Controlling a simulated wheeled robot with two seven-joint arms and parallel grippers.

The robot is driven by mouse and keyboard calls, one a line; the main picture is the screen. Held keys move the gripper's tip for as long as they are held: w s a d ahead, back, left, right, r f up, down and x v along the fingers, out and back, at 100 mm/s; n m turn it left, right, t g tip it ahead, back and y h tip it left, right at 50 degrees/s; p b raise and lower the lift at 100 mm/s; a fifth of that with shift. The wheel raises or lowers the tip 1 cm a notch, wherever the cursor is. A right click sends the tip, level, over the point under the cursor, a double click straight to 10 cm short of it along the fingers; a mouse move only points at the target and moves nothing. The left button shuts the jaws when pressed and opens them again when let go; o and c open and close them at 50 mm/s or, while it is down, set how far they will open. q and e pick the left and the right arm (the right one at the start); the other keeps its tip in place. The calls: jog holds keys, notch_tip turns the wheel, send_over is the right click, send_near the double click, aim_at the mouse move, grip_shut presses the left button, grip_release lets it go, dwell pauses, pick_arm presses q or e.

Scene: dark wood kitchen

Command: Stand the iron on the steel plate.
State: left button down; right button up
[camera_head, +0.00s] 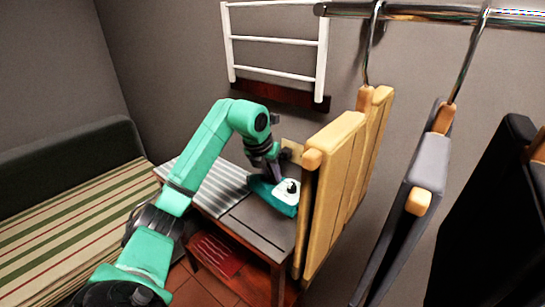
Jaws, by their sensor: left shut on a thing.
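The teal and white iron (286,197) is at the back right of the small wooden table, its body low over the tabletop. My left gripper (268,172) reaches down from above and is shut on the iron; its fingertips are largely hidden. A smooth grey panel (262,222) at the right part of the table looks like the steel plate. The iron is over or on its back part; I cannot tell whether it touches. The iron looks more flat than upright. My right gripper is not in view.
A grey striped cloth (212,178) covers the table's left part. Hanging yellow (338,170) and grey (412,200) garments on a rail (430,12) stand close on the right. A striped bench (70,220) is at left. A white rack (278,42) is on the wall.

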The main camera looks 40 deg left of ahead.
aim_at(271, 186)
pick_arm(q)
notch_tip(271, 186, down, 6)
jog(key=shift+r, duration=0.25)
notch_tip(271, 186, down, 4)
jog(key=shift+p, duration=0.55)
jog(key=shift+f, duration=0.1)
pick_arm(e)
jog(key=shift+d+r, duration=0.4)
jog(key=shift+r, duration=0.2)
pick_arm(q)
jog(key=c, duration=0.6)
grip_release()
jog(key=shift+s+f, duration=0.1)
jog(key=shift+f, duration=0.05)
jog(key=shift+d, duration=0.1)
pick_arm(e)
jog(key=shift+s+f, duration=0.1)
